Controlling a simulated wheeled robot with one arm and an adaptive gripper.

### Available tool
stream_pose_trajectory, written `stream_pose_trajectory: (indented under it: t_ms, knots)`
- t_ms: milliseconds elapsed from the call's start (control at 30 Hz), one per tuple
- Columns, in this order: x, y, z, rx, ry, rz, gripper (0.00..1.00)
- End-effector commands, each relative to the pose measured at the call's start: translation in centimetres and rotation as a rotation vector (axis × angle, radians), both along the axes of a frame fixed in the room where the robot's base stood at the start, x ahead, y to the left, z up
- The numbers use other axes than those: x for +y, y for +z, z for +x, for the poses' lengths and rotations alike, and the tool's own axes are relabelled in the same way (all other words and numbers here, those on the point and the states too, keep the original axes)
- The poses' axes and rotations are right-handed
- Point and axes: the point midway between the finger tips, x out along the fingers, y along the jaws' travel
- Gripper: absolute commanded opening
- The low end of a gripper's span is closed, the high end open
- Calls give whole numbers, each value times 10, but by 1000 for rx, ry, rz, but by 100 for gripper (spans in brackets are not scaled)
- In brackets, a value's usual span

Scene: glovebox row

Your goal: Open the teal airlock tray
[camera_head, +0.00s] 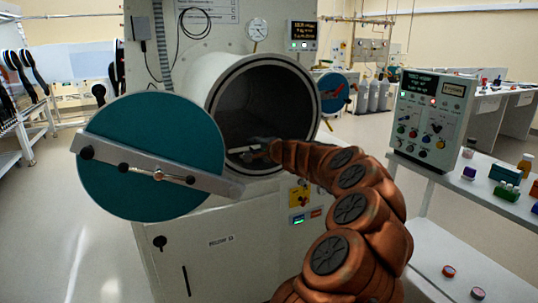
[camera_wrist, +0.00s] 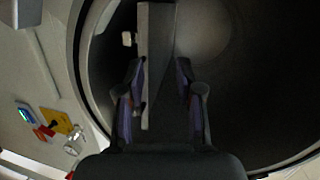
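The airlock is a pale round port (camera_head: 214,75) with a dark chamber. Its teal round door (camera_head: 150,150) hangs open at the left, with a grey bar and dark knobs across it. A grey tray part (camera_head: 240,149) shows low inside the port. The same part appears as an upright grey plate (camera_wrist: 156,55) in the wrist view, with a small pale knob beside it. My gripper (camera_head: 262,148) reaches into the port mouth. In the wrist view my gripper (camera_wrist: 160,75) has its fingers apart, on either side of the plate's lower end. I cannot tell whether the left finger touches it.
A yellow switch plate (camera_head: 299,196) is below the port. A control box (camera_head: 431,118) and small bottles stand on the right bench (camera_head: 490,190). The open door takes up the space left of the port. Floor is clear at lower left.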

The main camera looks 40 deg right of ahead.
Motion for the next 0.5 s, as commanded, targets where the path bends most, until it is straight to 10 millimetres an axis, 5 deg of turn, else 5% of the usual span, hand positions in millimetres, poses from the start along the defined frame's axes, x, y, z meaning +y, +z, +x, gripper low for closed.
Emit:
stream_pose_trajectory:
  t_ms: [100,200,500]
  knots:
    - [-51,-22,-18,-4,-113,35,36]
    - [-74,-31,-28,-5,-164,49,36]
    - [-84,-38,-18,-2,-178,55,36]
